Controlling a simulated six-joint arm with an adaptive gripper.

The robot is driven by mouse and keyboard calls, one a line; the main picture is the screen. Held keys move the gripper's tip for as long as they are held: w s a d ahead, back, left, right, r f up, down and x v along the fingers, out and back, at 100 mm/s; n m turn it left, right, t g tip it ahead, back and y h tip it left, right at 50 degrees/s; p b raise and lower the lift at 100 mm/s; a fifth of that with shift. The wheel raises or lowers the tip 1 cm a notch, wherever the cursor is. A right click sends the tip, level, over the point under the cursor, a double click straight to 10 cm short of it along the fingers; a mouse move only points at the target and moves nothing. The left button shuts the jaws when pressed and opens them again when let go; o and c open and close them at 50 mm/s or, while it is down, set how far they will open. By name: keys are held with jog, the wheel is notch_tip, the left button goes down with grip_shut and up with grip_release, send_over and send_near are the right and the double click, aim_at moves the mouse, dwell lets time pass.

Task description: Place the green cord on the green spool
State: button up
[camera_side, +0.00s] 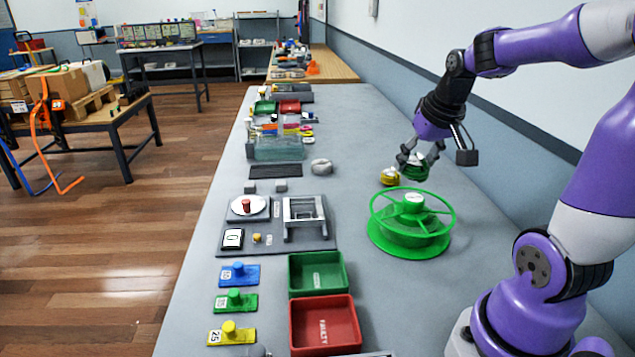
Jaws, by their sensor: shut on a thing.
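The green spool (410,241) stands on the grey table in front of my arm, with an open spoked top rim and a solid lower flange. My gripper (416,163) is behind the spool, shut on a small green thing with a pale top (415,173), which seems to be the green cord. The fingers partly hide it, and I cannot tell whether it touches the table. A small yellow roll (390,176) sits just left of it.
Green (318,258) and red bins (325,325) stand at the front, beside blue, green and yellow knobbed blocks. A grey board with a scale (248,208) lies left of the spool. A clear bin (279,149) is farther back. The table between board and spool is clear.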

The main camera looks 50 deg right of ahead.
aim_at(418, 178)
jog(key=shift+s+d+f, duration=0.1)
jog(key=shift+d+f, duration=0.45)
jog(key=shift+d, duration=0.3)
jog(key=shift+f, duration=1.95)
jog(key=shift+f, duration=0.15)
jog(key=o, duration=1.2)
jog(key=shift+c, duration=0.2)
jog(key=v, duration=1.1)
jog(key=a+f+n+t+y, duration=0.1)
jog(key=a+n, duration=0.5)
jog(key=a, duration=1.1)
notch_tip(418, 178, down, 2)
jog(key=shift+n+t+y, duration=0.4)
jog(key=shift+y, duration=0.4)
